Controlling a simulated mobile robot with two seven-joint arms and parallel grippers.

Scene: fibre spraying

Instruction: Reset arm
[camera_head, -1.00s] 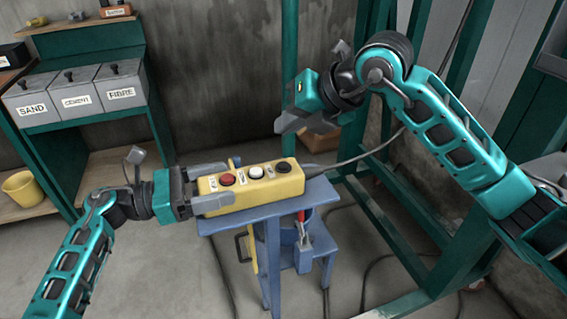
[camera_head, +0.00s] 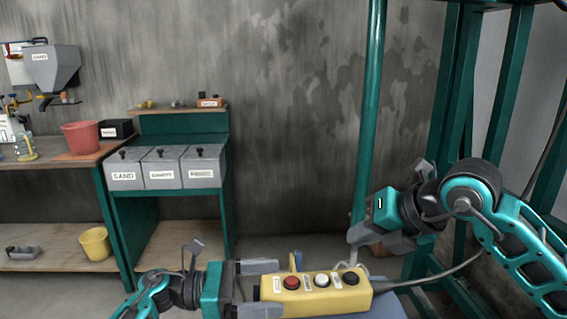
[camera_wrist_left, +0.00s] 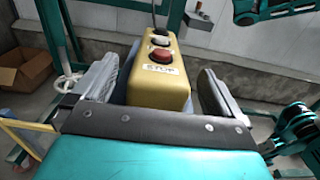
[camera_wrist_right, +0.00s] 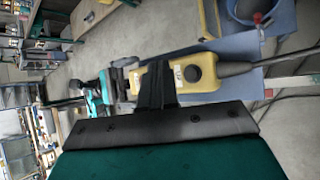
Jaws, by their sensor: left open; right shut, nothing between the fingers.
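The yellow control box (camera_head: 315,291), with red, white and black buttons, lies on the blue stand (camera_head: 388,306). My left gripper (camera_head: 268,289) is open, its fingers on either side of the box's near end. In the left wrist view the box (camera_wrist_left: 158,88) stands between the two fingers, with a narrow gap on each side. My right gripper (camera_head: 362,236) is shut and empty, above and behind the right part of the box. In the right wrist view its closed fingers (camera_wrist_right: 155,85) overlap part of the box (camera_wrist_right: 199,77).
A cable runs from the box's right end towards the green frame (camera_head: 455,130). Labelled grey bins (camera_head: 163,168) stand on a green rack at the left. A shelf bench (camera_head: 62,165) holds a red bucket (camera_head: 82,137); a yellow bucket (camera_head: 95,243) sits lower.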

